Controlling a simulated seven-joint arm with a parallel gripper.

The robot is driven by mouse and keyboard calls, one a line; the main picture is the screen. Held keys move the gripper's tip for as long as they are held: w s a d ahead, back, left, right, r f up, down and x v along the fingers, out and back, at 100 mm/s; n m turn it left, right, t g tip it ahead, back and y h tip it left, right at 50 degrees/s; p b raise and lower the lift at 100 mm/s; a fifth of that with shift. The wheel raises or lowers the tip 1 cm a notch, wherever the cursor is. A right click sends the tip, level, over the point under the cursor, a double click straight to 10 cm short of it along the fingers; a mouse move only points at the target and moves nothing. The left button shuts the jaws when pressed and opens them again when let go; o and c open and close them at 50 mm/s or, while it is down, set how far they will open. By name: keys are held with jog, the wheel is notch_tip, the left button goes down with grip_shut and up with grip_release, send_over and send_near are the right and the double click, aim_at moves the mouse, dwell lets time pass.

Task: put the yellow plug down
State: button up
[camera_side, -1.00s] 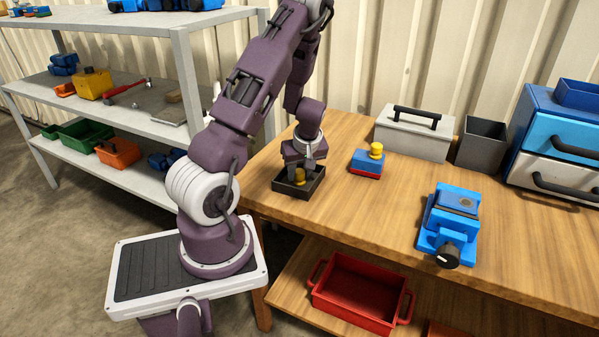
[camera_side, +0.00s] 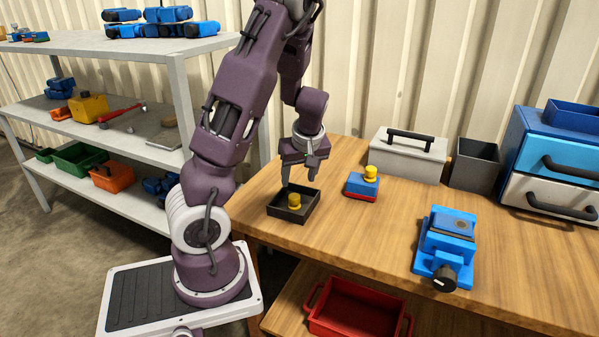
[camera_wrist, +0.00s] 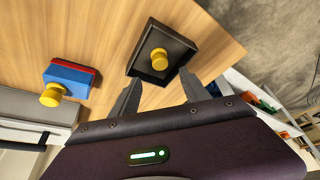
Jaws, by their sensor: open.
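A yellow plug (camera_side: 294,202) stands upright in a shallow dark square tray (camera_side: 306,212) on the wooden table. The wrist view also shows the plug (camera_wrist: 159,58) inside the tray (camera_wrist: 185,47). My gripper (camera_side: 300,181) is above the tray, apart from the plug. In the wrist view its two fingers (camera_wrist: 160,88) are spread with nothing between them. A second yellow plug (camera_side: 370,173) sits on a blue and red block (camera_side: 362,186) to the right of the tray.
A grey toolbox (camera_side: 406,160), a dark open bin (camera_side: 473,166) and a blue drawer unit (camera_side: 552,160) stand along the back. A blue vise (camera_side: 446,246) is at the front right. Table surface between tray and vise is clear.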

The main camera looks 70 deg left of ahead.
jog(key=d+r+m+t+h, duration=0.2)
jog(key=d+r+m, duration=0.35)
jog(key=d, duration=0.45)
jog(key=d+r+m+t+h, duration=0.2)
jog(key=d+r+m, duration=0.2)
jog(key=d+r, duration=0.45)
jog(key=s+d+r+m+t, duration=0.1)
jog(key=s+d+r+m, duration=0.1)
jog(key=s+d+m, duration=0.6)
jog(key=s+d, duration=0.1)
jog(key=d, duration=0.1)
jog(key=shift+s+d+r+t, duration=0.25)
jog(key=shift+s+d+t, duration=0.05)
jog(key=shift+s+d, duration=0.1)
